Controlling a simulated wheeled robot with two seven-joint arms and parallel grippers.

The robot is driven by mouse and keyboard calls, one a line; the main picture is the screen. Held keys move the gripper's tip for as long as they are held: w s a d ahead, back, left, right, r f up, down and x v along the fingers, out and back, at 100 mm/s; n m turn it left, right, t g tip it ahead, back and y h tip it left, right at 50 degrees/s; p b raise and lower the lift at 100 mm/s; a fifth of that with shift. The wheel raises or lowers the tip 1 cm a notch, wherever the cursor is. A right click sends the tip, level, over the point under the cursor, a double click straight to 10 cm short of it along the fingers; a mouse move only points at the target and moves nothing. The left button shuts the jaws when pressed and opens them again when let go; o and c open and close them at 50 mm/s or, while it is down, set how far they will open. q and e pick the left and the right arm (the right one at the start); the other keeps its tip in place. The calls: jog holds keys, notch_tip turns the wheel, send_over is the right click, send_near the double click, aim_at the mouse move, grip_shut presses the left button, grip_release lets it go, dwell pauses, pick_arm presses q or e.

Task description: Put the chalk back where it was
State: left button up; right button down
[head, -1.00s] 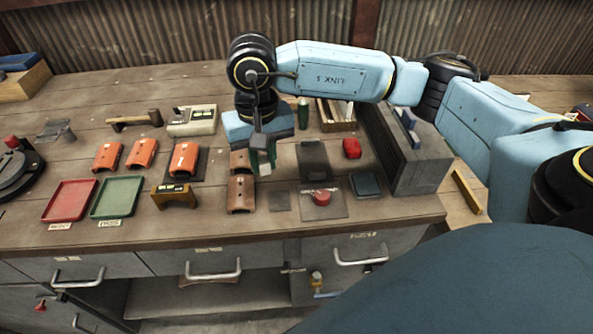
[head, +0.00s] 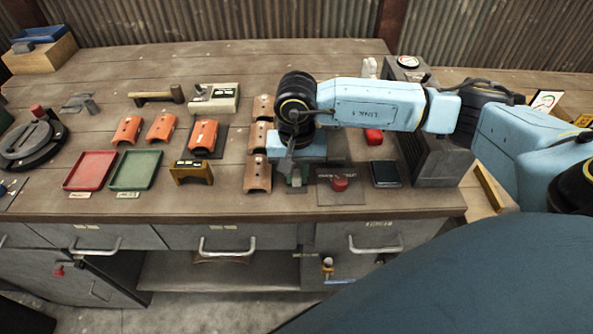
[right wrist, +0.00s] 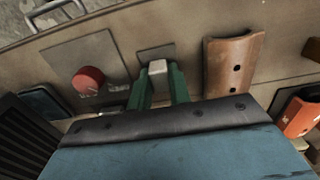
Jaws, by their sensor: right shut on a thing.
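My right gripper (head: 296,182) is over the front part of the bench, just right of the nearest brown curved piece (head: 257,178). In the right wrist view its green fingers (right wrist: 158,88) are shut on the chalk, a small whitish block (right wrist: 157,67) whose end shows between the tips. A small dark grey square pad (right wrist: 156,51) lies on the bench right by the chalk's end in that view. I cannot tell whether the chalk touches the pad or the bench. In the head view the gripper mostly hides the chalk and pad. My left gripper is not in view.
A grey plate with a red button (head: 340,184) lies right of the gripper, with a dark box (head: 385,174) beyond it. Brown curved pieces stand close on the left. Red (head: 66,186) and green (head: 113,187) trays lie farther left. The bench's front edge is close.

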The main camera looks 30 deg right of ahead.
aim_at(296, 174)
jog(key=shift+f, duration=0.1)
jog(key=c, duration=1.3)
grip_release()
notch_tip(296, 174, up, 12)
jog(key=shift+r, duration=0.2)
